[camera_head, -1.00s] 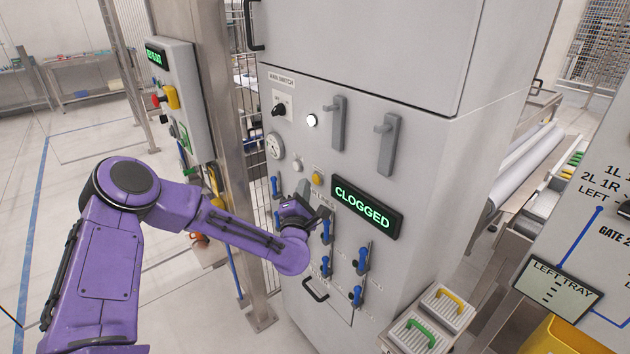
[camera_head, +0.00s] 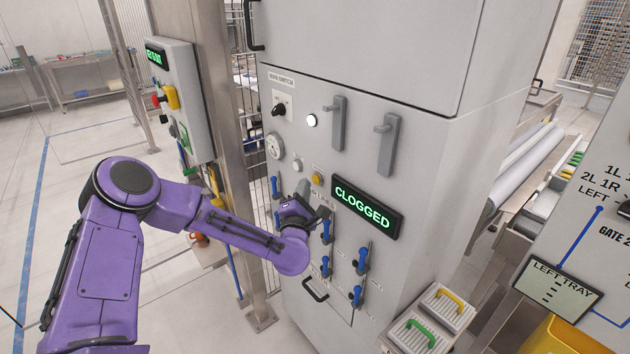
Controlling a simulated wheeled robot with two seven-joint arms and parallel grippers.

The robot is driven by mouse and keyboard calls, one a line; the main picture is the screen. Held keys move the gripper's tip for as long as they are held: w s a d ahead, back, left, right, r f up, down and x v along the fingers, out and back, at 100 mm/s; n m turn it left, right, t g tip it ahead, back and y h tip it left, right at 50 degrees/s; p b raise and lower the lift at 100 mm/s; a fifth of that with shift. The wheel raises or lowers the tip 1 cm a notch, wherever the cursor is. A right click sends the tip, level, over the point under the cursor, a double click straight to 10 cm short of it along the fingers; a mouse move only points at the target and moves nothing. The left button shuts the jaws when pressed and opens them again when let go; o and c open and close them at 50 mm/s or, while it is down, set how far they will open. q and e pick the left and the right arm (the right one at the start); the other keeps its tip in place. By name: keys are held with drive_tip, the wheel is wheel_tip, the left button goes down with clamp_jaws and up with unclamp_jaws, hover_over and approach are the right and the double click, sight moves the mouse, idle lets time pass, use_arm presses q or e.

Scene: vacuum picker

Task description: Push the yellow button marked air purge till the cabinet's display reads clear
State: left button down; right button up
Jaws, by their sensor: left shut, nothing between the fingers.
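The grey cabinet (camera_head: 440,165) stands in the middle, and its display (camera_head: 366,208) reads CLOGGED in green letters. A yellow button (camera_head: 317,179) sits on the cabinet face, left of the display and above my left gripper. Its label is too small to read. My left gripper (camera_head: 305,192) is at the cabinet face just below and left of the yellow button. Its fingers are dark, shut and empty, and partly hidden by the wrist. I cannot tell whether the fingertips touch the panel. My right gripper is not in view.
Blue-handled valves (camera_head: 361,262) surround my left wrist on the lower panel. Two grey lever handles (camera_head: 388,145), a white round button (camera_head: 311,120) and a gauge (camera_head: 274,146) are above. A metal post (camera_head: 228,165) stands left of the cabinet. Filter-like blocks with handles (camera_head: 421,335) stand at lower right.

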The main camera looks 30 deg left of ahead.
use_arm(q)
drive_tip(key=shift+w+d+b, duration=0.15)
drive_tip(key=shift+w+b, duration=0.2)
drive_tip(key=shift+w, duration=0.1)
drive_tip(key=shift+w+d+b, duration=0.1)
drive_tip(key=shift+w+b, duration=0.15)
drive_tip(key=shift+b, duration=0.1)
idle(0.5)
idle(0.4)
drive_tip(key=shift+s+a, duration=0.3)
drive_tip(key=shift+s, duration=0.4)
drive_tip(key=s, duration=0.1)
drive_tip(key=s+a+p, duration=0.1)
drive_tip(key=s, duration=0.1)
drive_tip(key=s+a, duration=0.1)
drive_tip(key=shift+s, duration=0.3)
